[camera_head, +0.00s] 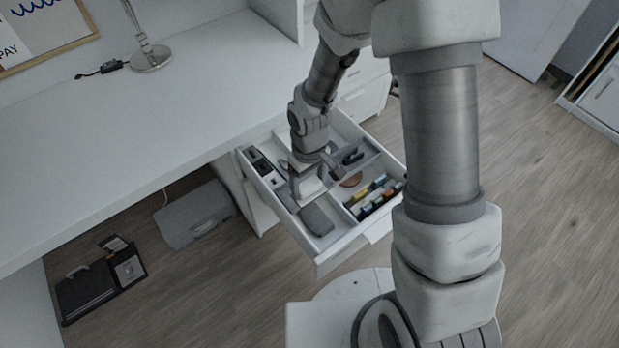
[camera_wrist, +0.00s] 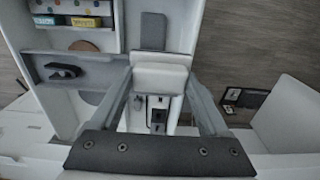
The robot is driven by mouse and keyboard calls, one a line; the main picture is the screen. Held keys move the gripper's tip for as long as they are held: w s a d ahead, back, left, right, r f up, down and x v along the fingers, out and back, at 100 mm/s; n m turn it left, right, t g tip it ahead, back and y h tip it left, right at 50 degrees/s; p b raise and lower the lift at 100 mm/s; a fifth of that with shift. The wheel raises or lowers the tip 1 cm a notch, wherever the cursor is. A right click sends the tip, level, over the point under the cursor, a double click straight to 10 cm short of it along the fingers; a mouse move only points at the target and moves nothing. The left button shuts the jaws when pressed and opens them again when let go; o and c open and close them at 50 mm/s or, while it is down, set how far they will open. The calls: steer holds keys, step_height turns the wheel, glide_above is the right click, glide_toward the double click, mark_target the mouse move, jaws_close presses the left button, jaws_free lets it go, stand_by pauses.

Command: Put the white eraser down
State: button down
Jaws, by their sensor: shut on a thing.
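My gripper (camera_wrist: 160,92) is shut on the white eraser (camera_wrist: 160,77), a pale block with rounded edges held between the two fingertips in the wrist view. In the head view my gripper (camera_head: 308,186) is over the open white drawer (camera_head: 340,246), with the eraser (camera_head: 311,188) low between the fingers. The eraser appears above or just inside the drawer's left-middle part; I cannot tell whether it touches the bottom. A grey oblong case (camera_head: 317,220) lies close by, and it also shows beyond the eraser in the wrist view (camera_wrist: 153,31).
Dividers split the drawer. Coloured boxes (camera_head: 372,195), a brown round piece (camera_head: 351,180) and a black item (camera_head: 352,157) lie on its right; dark items (camera_head: 263,167) lie on its left. The white desk (camera_head: 170,105) borders it. A grey box (camera_head: 193,214) stands on the floor.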

steer(key=w+f, duration=0.1)
steer(key=w, duration=0.1)
steer(key=w+f, duration=0.1)
steer(key=w, duration=0.1)
steer(key=w+f+b, duration=0.1)
steer(key=w+f, duration=0.1)
steer(key=shift+w+a, duration=0.15)
steer(key=shift+a, duration=0.05)
steer(key=shift+f+b, duration=0.45)
steer(key=shift+f, duration=1.4)
steer(key=shift+f, duration=0.2)
jaws_free()
steer(key=shift+r, duration=0.1)
step_height(320, 180, up, 12)
steer(key=p, duration=0.2)
steer(key=shift+r+p, duration=0.15)
steer(key=shift+p, duration=0.25)
